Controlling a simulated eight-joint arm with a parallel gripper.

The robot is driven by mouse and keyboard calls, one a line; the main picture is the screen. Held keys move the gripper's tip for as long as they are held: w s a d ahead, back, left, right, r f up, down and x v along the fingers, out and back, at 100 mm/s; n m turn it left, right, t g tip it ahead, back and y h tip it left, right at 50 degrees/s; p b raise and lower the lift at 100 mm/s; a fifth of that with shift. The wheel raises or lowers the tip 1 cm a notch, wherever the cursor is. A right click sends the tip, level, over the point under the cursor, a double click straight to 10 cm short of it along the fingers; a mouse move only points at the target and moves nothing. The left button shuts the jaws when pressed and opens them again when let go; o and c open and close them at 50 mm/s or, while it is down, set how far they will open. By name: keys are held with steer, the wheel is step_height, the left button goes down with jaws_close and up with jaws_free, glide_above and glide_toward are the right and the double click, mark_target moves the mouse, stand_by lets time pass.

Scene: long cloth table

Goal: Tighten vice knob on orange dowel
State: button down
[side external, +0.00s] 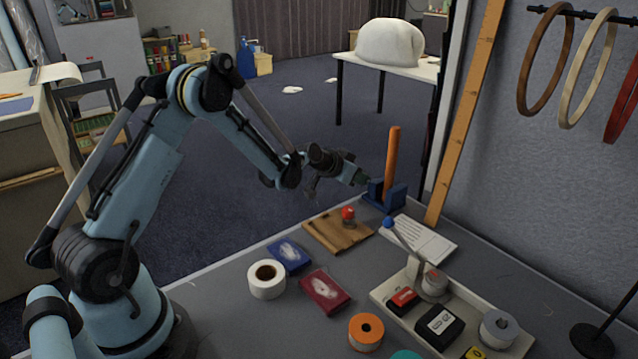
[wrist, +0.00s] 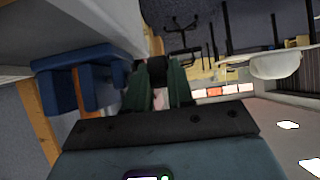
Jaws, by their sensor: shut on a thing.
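The orange dowel (side external: 392,158) stands upright, slightly tilted, in the blue vice (side external: 388,199) at the table's far edge. The vice also shows at the left of the wrist view (wrist: 58,92), with the dowel (wrist: 87,88) between its blue jaws. My gripper (side external: 360,178) reaches the vice's left side. In the wrist view its dark green fingers (wrist: 159,85) are shut on a small black piece, which looks like the vice knob (wrist: 157,69). The fingers hide part of the knob, and its contact with the vice is hard to see.
A wooden board (side external: 330,236) with a red-topped item (side external: 348,214) lies in front of the vice. A white card (side external: 428,242), a blue-balled lever (side external: 389,223) and a tray (side external: 510,347) are to the right. A wooden ruler (side external: 462,120) leans against the wall.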

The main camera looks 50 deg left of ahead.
steer(key=shift+s+f+t, duration=0.1)
steer(key=shift+f+t, duration=0.05)
steer(key=shift+t, duration=0.95)
steer(key=shift+s+f+t, duration=0.1)
steer(key=shift+f+t, duration=0.05)
steer(key=shift+t, duration=1.25)
steer(key=c, duration=1.3)
jaws_free()
steer(key=shift+o, duration=0.2)
step_height(320, 180, up, 8)
steer(key=s, duration=0.3)
steer(key=shift+f, duration=0.2)
